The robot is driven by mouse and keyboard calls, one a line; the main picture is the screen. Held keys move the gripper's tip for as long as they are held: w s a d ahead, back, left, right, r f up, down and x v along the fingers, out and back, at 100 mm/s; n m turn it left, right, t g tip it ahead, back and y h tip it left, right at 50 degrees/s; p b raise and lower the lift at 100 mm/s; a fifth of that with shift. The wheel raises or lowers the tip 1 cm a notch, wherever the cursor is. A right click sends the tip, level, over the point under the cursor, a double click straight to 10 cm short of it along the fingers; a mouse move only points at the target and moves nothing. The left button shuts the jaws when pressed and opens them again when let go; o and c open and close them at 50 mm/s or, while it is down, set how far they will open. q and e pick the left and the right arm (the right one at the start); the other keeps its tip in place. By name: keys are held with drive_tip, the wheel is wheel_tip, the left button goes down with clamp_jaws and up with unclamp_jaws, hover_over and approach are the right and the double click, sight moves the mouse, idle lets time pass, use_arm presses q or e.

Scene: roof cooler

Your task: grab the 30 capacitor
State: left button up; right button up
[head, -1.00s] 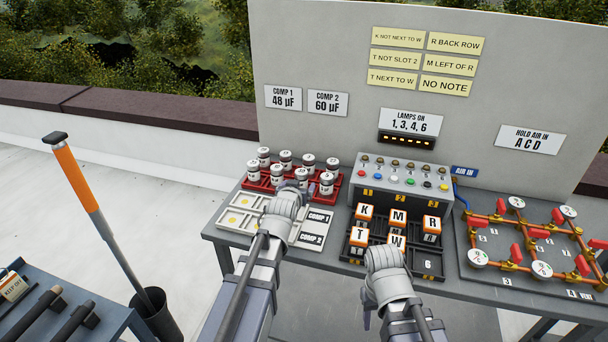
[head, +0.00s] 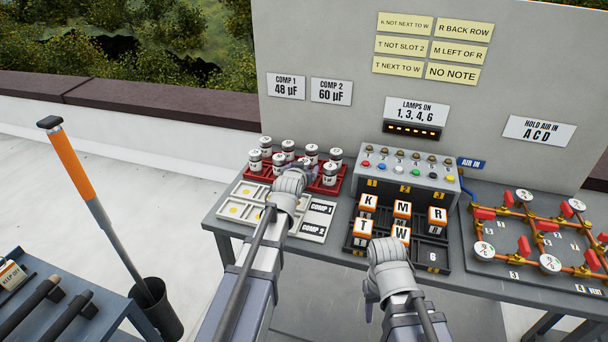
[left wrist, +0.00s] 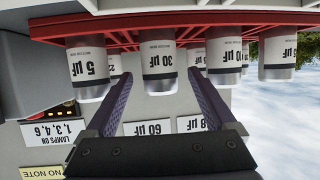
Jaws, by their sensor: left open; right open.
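The 30 µF capacitor (left wrist: 158,58) is a white can with a grey cap, hanging in the upside-down left wrist view from the red rack (left wrist: 130,38). My left gripper (left wrist: 160,82) is open, one purple finger on each side of this can, apart from it. The 5 µF can (left wrist: 88,68) is beside it on the left and the 10 µF can (left wrist: 224,60) on the right. In the head view my left gripper (head: 300,170) is at the front of the red rack and hides part of it. My right gripper (head: 374,285) is open and empty, low before the letter blocks.
A white tray (head: 240,213) with compartments marked COMP 1 and COMP 2 lies in front of the rack. A lamp box (head: 405,180) stands right of it, with lettered blocks (head: 402,209) before it. A pipe board (head: 520,240) is at far right.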

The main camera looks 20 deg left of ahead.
use_arm(q)
drive_tip(key=x, duration=0.2)
drive_tip(key=shift+w+f+b, duration=0.1)
drive_tip(key=shift+w+b, duration=0.2)
drive_tip(key=shift+s, duration=0.1)
drive_tip(key=shift+c, duration=0.2)
clamp_jaws()
